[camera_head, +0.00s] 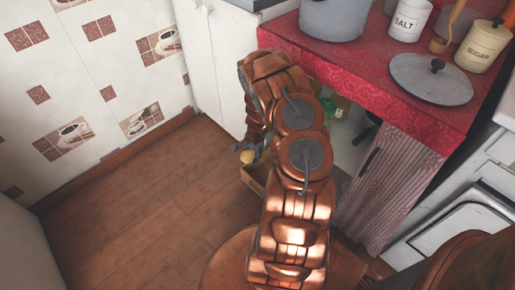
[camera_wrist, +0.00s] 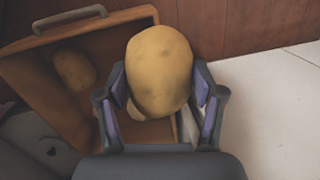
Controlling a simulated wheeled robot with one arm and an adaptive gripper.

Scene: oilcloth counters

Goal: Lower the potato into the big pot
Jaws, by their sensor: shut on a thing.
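My gripper (camera_wrist: 160,95) is shut on a yellow-brown potato (camera_wrist: 160,65), with one finger on each side of it in the wrist view. In the head view the gripper (camera_head: 245,152) is low, left of the counter, with the potato (camera_head: 248,157) small and partly hidden by my arm. The big grey pot (camera_head: 335,18) stands on the red oilcloth counter (camera_head: 300,52) at the top of the head view. Its upper part is cut off by the frame, so its inside is not seen.
Below the potato is a wooden crate (camera_wrist: 28,68) with another potato (camera_wrist: 73,69) inside; something pale lies under the held one. A grey lid (camera_head: 431,79), salt jar (camera_head: 408,20) and sugar jar (camera_head: 484,46) occupy the counter's right. Floor at left is clear.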

